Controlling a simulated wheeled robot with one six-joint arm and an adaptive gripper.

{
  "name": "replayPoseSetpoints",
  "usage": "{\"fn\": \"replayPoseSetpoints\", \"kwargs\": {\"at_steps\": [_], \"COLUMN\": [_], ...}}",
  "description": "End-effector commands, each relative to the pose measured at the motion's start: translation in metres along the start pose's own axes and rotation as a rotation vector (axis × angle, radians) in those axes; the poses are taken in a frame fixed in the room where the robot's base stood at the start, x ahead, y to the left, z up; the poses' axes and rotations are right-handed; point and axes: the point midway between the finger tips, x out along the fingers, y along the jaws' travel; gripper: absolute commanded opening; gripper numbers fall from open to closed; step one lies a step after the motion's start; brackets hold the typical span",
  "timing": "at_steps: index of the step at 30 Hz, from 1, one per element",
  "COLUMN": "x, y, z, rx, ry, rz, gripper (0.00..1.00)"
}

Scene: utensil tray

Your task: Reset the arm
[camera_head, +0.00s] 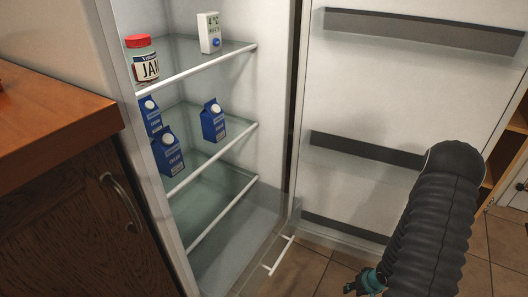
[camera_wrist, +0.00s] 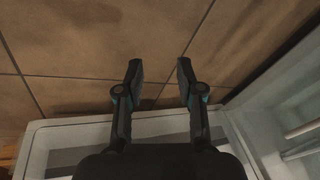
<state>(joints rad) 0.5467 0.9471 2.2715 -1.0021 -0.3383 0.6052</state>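My gripper (camera_wrist: 159,68) is open and empty in the wrist view, its two dark fingers apart over brown floor tiles. In the head view my dark ribbed arm comes down at the lower right, in front of the open fridge door (camera_head: 345,100). Only a small teal and dark part of my gripper (camera_head: 364,283) shows there, low at the bottom edge; its fingertips are hard to make out.
The fridge (camera_head: 275,110) stands open. Its shelves hold a jam jar (camera_head: 142,60), a white carton (camera_head: 209,33) and blue cartons (camera_head: 213,121). A wooden counter (camera_head: 50,115) is at left. Tiled floor (camera_head: 305,272) lies below. A white edge is close under my gripper in the wrist view.

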Motion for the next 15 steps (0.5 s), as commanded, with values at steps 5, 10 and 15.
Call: {"fn": "replayPoseSetpoints", "kwargs": {"at_steps": [5, 10, 15], "x": [-0.066, -0.130, -0.190], "y": [0.021, 0.019, 0.000], "z": [-0.011, -0.015, -0.013], "rx": [-0.041, -0.047, -0.036], "ry": [-0.089, -0.165, -0.219], "rz": [0.213, 0.333, 0.393], "gripper": [0.37, 0.37, 0.37]}}
